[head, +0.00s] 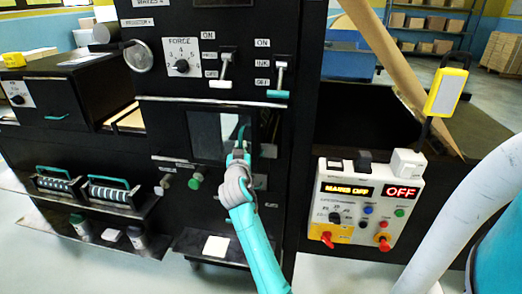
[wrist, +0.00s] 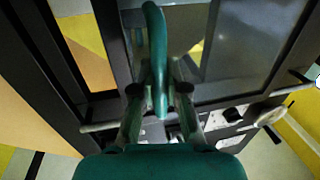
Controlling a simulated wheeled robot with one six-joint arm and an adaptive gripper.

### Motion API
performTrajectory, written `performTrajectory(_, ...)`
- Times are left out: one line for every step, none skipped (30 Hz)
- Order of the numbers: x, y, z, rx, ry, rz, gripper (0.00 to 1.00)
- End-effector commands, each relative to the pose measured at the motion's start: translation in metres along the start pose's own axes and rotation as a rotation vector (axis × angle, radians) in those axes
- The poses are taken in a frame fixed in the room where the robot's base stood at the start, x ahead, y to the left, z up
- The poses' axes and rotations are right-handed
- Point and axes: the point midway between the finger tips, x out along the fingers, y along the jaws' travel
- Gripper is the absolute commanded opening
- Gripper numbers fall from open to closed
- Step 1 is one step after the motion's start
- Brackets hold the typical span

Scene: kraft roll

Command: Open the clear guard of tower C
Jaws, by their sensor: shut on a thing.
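The clear guard (head: 206,137) is a see-through pane in a dark frame, at the middle of the black tower in the head view. In the wrist view its pane (wrist: 245,45) fills the upper right. Its curved green handle (wrist: 154,40) stands upright between my fingers, and a bit of it shows in the head view (head: 241,132). My gripper (head: 238,152) is at the guard, with its fingers (wrist: 160,92) shut on the handle. I cannot tell whether the guard is ajar. My gripper and arm hide part of the tower's lower front.
A FORCE dial (head: 182,66) and two levers (head: 225,70) sit above the guard. A control panel (head: 368,205) reading MAINS OFF stands at the right. A rack with green-handled rollers (head: 85,190) juts out at the lower left. A long brown board (head: 395,65) leans at the upper right.

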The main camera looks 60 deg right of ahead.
Motion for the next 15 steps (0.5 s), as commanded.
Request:
performTrajectory(0.003,-0.02,-0.001,-0.001,0.0,-0.007,0.0)
performTrajectory(0.005,-0.029,-0.001,0.0,0.001,-0.006,0.0)
performTrajectory(0.007,-0.042,-0.001,-0.001,0.0,-0.007,0.0)
performTrajectory(0.009,-0.051,-0.001,-0.001,0.001,-0.006,0.0)
performTrajectory(0.011,-0.061,-0.001,-0.001,0.001,-0.006,0.0)
performTrajectory(0.014,-0.072,-0.001,-0.001,0.0,-0.005,0.0)
performTrajectory(0.015,-0.081,-0.001,0.0,0.0,-0.005,0.0)
performTrajectory(0.017,-0.088,-0.001,-0.001,0.0,-0.004,0.0)
performTrajectory(0.019,-0.099,-0.001,0.0,0.0,-0.004,0.0)
performTrajectory(0.02,-0.106,-0.001,-0.001,0.0,-0.004,0.0)
performTrajectory(0.022,-0.113,-0.001,0.0,0.0,-0.004,0.0)
performTrajectory(0.024,-0.121,-0.001,-0.001,0.0,-0.003,0.0)
performTrajectory(0.025,-0.127,-0.001,0.0,0.0,-0.004,0.0)
performTrajectory(0.026,-0.133,-0.001,0.0,0.0,-0.004,0.0)
performTrajectory(0.027,-0.139,-0.001,0.0,0.001,-0.002,0.0)
